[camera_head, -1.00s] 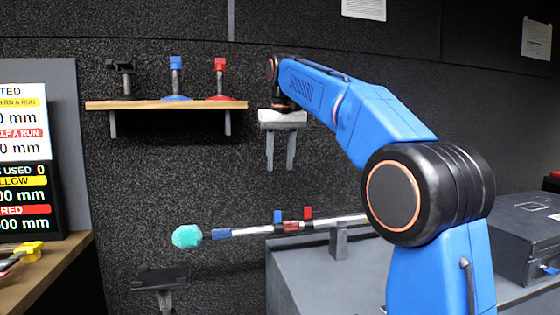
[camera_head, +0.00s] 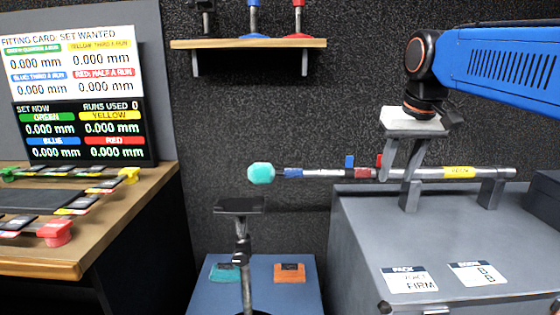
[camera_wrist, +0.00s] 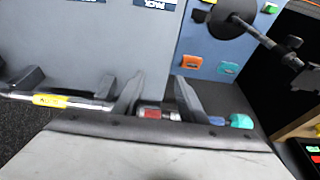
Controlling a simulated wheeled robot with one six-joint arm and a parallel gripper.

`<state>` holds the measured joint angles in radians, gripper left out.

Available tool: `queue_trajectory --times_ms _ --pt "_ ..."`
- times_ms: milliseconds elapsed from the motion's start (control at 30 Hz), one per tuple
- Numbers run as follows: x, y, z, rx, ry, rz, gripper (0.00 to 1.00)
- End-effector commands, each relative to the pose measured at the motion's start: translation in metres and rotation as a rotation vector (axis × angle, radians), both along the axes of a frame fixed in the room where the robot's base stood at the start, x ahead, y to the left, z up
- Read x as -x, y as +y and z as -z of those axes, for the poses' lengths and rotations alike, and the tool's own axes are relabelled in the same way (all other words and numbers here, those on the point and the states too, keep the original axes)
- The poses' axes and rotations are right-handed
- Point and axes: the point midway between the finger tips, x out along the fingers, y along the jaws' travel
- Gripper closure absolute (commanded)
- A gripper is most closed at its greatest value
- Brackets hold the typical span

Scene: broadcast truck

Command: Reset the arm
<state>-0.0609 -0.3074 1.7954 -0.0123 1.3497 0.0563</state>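My gripper (camera_head: 398,178) points down at the right in the head view, with its two grey fingers apart and nothing visibly held. The fingertips overlap a horizontal metal rod (camera_head: 340,173) there. In the wrist view my gripper (camera_wrist: 160,90) also shows a wide gap, with the rod's red band (camera_wrist: 152,113) between the fingers in the picture. I cannot tell how close the fingers are to the rod. The rod carries a teal knob (camera_head: 261,173), a blue band, blue and red tabs, and a yellow label (camera_head: 458,172). My blue arm reaches in from the right.
A grey cabinet (camera_head: 360,250) stands under the rod. A wall shelf (camera_head: 250,44) with clamps is at upper left. A black-topped stand (camera_head: 240,206) is left of the cabinet. A wooden desk (camera_head: 150,215) with a display board (camera_head: 80,95) is at left.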

Motion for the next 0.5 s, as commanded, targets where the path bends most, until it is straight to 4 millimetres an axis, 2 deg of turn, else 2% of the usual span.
queue_trajectory --times_ms 33,100,267,500 --pt "0.017 -0.003 0.013 0.0 -0.007 0.001 0.62" --pt "0.038 -0.006 0.032 0.0 -0.017 0.001 0.62" --pt "0.084 -0.012 0.081 0.0 -0.042 0.001 0.62" --pt "0.151 -0.019 0.162 0.003 -0.078 0.003 0.62"
